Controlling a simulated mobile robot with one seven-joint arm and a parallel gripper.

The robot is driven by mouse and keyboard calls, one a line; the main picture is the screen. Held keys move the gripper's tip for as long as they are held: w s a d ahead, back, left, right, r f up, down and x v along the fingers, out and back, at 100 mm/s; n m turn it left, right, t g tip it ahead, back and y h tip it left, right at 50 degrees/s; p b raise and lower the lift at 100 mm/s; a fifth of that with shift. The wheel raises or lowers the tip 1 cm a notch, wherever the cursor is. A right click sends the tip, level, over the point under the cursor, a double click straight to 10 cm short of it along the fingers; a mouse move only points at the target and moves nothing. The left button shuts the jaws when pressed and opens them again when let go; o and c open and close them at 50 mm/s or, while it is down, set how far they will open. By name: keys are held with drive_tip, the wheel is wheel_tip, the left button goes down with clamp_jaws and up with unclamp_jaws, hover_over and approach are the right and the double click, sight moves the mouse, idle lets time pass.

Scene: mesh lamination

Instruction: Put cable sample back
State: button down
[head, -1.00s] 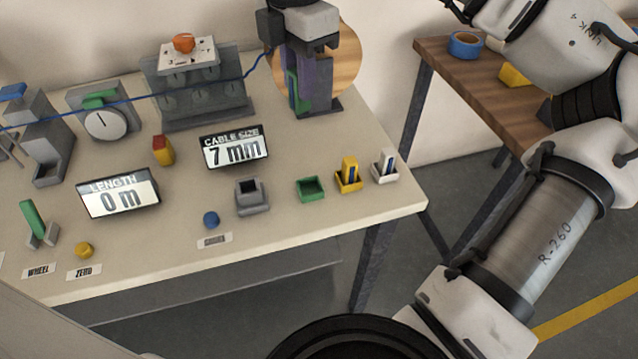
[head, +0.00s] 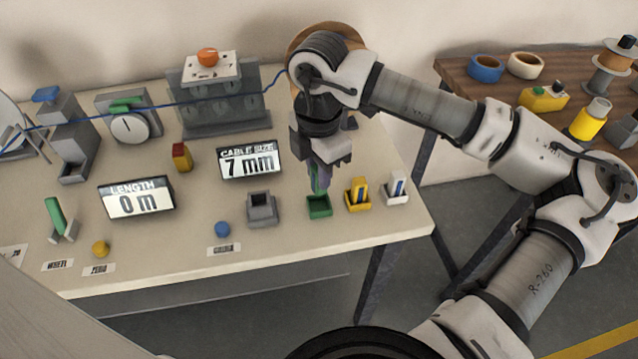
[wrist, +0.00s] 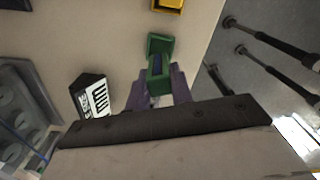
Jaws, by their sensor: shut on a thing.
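My gripper (head: 320,180) points down at the right part of the bench, its purple fingers shut on the green cable sample (wrist: 157,80). In the wrist view the sample stands between the fingers (wrist: 158,88). The green holder (head: 319,207) lies right below the fingertips in the head view and just beyond the sample in the wrist view (wrist: 160,43). The sample's lower end overlaps the holder in the picture; I cannot tell whether it has entered it. The fingers hide most of the sample in the head view.
Right of the green holder stand a yellow holder (head: 358,203) and a white holder (head: 396,198), each with a sample in it. A grey open box (head: 262,209) stands left, near the cable size display (head: 248,160). A blue cable (head: 225,102) runs across the back.

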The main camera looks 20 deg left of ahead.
sight(319, 190)
drive_tip(key=shift+f+p, duration=0.4)
drive_tip(key=shift+f, duration=2.3)
drive_tip(key=shift+f, duration=0.2)
drive_tip(key=c, duration=1.2)
unclamp_jaws()
drive_tip(key=shift+c, duration=0.2)
drive_tip(key=shift+r, duration=0.2)
wheel_tip(319, 190, up, 12)
drive_tip(key=shift+b, duration=0.95)
